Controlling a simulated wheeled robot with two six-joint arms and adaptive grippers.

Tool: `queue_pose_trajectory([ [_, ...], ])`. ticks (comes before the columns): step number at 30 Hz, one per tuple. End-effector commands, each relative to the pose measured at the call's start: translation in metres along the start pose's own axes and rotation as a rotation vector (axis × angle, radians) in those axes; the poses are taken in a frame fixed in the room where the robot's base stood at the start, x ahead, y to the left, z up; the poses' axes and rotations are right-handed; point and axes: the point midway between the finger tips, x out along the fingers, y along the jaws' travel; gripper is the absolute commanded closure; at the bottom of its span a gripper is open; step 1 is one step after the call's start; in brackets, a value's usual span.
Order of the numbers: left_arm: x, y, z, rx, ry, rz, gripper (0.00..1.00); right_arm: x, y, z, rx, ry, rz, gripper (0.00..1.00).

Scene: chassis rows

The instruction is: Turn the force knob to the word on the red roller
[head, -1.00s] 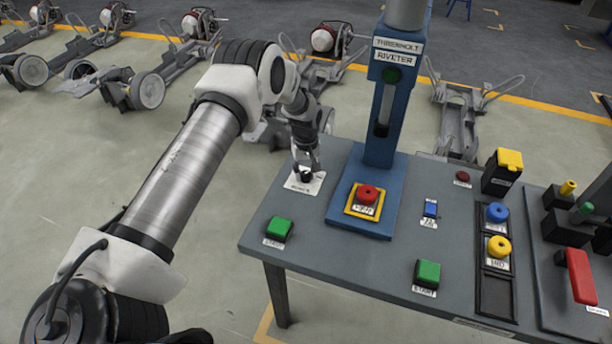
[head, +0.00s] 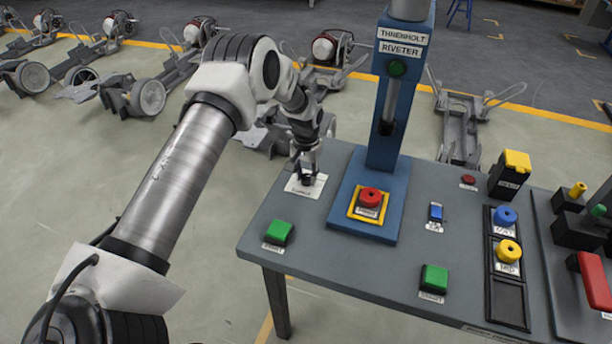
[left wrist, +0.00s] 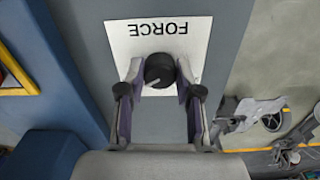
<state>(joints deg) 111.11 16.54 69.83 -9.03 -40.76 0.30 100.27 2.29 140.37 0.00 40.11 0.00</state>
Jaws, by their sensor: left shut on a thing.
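The force knob (left wrist: 159,68) is black and round, with a pale mark towards the lower left of its top in the left wrist view. It stands on a white plate (left wrist: 125,38) printed FORCE, upside down in that view; the gripper hides the plate's lower part. My left gripper (head: 308,180) is shut on the knob, one finger at each side. My right gripper is not in view.
The blue riveter column (head: 386,130) stands right of the knob. A green button (head: 278,232) is in front of it, another (head: 434,278) farther right. Chassis stand behind the table.

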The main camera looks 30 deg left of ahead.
Motion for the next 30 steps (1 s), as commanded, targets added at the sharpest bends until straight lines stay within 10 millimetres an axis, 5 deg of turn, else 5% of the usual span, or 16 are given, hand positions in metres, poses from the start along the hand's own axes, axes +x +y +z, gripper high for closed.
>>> queue_pose_trajectory([
  [13, 0.004, 0.0, 0.003, 0.012, -0.01, 0.0, 1.0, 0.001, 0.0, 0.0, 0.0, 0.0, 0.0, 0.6],
  [14, 0.004, 0.0, 0.003, 0.012, -0.01, 0.0, 0.55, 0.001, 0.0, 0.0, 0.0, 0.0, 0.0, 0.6],
  [15, 0.004, 0.0, 0.003, 0.011, -0.009, 0.0, 0.41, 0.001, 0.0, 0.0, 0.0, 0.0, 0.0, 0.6],
  [25, 0.0, 0.0, 0.001, 0.01, -0.003, 0.0, 0.4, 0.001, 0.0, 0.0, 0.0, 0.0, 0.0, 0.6],
  [30, -0.024, 0.001, -0.001, 0.009, 0.001, 0.001, 0.4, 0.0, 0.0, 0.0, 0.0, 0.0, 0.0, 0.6],
])
